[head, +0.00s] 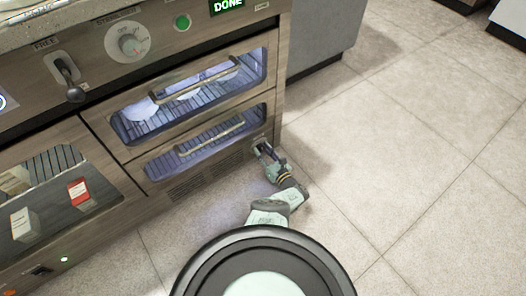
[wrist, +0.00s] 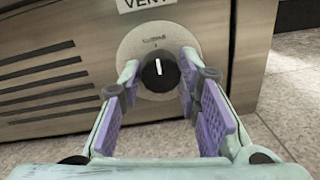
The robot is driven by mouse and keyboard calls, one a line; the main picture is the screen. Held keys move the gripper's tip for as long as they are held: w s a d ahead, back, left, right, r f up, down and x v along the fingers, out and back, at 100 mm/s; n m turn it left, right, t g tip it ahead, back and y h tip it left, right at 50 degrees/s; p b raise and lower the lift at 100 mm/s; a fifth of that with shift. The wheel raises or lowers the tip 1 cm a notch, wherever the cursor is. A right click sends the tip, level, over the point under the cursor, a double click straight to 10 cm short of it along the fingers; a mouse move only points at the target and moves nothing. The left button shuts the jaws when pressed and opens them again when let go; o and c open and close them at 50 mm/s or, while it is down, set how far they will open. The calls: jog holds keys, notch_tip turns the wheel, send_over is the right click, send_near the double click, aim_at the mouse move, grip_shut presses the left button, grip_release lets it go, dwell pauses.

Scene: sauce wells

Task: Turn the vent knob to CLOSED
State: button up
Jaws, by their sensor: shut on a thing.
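The black vent knob (wrist: 160,78) sits on a round pale dial plate (wrist: 136,46) under a partly cut-off "VENT" label (wrist: 145,4). Its white pointer mark faces up in the wrist view. Small lettering above it on the plate is too blurred to read surely. My gripper (wrist: 159,70) has its two purple-padded fingers on either side of the knob and is shut on it. In the head view my gripper (head: 263,150) is at the lower right corner of the cabinet front, and it hides the knob there.
Vent slots (wrist: 45,85) lie left of the knob. Above are two lit glass drawers (head: 190,95), a dial (head: 130,42), a lever (head: 70,80), a green button (head: 182,22) and a "DONE" display (head: 227,5). The tiled floor (head: 400,150) at right is clear.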

jog(key=o, duration=1.1)
jog(key=shift+o, duration=0.2)
